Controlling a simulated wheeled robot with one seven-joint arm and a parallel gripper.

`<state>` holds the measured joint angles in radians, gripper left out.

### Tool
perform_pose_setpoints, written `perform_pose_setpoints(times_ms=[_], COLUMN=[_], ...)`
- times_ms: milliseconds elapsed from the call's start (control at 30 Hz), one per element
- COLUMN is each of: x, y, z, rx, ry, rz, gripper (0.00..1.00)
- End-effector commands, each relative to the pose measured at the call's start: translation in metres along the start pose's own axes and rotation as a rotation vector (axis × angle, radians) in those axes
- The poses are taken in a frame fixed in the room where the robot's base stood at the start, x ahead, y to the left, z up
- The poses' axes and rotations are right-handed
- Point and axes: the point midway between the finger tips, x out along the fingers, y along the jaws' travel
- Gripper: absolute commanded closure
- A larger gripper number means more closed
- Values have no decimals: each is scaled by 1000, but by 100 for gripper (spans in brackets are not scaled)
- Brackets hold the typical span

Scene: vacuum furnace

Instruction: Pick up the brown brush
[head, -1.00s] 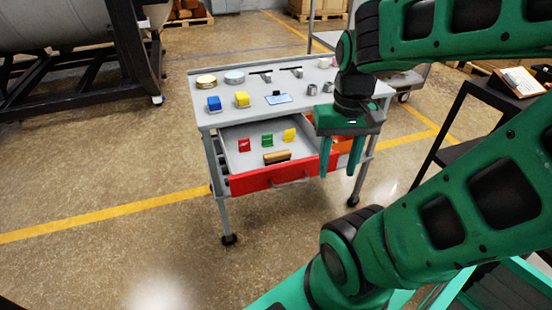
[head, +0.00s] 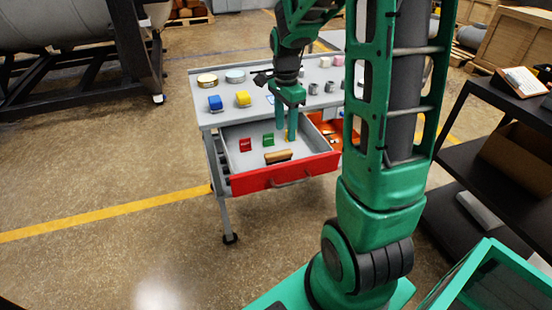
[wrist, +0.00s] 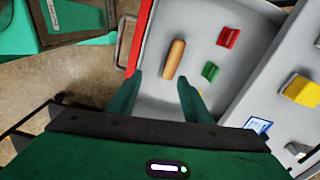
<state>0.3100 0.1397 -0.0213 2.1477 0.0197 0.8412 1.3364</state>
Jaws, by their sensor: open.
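The brown brush (head: 278,156) lies in the open drawer (head: 300,169) of the grey cart, near its red front. In the wrist view the brush (wrist: 175,58) shows as a tan bar lying lengthwise, beyond the fingertips and between their lines. My gripper (head: 286,138) points down over the drawer's back right part, its fingers apart and empty. In the wrist view my gripper (wrist: 160,82) is open, with both green fingers spread. The fingers hide most of the yellow item in the drawer in the head view.
A red item (head: 245,145) and a green item (head: 268,139) lie behind the brush in the drawer. The cart top (head: 215,121) above holds a blue block (head: 215,103), a yellow block (head: 242,99) and tins. A dark shelf (head: 480,150) stands at right.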

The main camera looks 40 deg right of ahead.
Motion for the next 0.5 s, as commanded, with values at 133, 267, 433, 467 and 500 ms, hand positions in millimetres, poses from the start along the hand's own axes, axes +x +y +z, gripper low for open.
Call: perform_pose_setpoints(times_ms=[133, 267, 433, 467, 500], x=[16, 25, 47, 52, 58], y=[-26, -34, -34, -34, -34], z=[4, 5, 6, 6, 6], rx=[118, 163, 170, 170, 169], ry=[-15, -21, -21, -21, -21], rz=[0, -1, 2, 1, 3], gripper=[55, 55, 55, 55, 55])
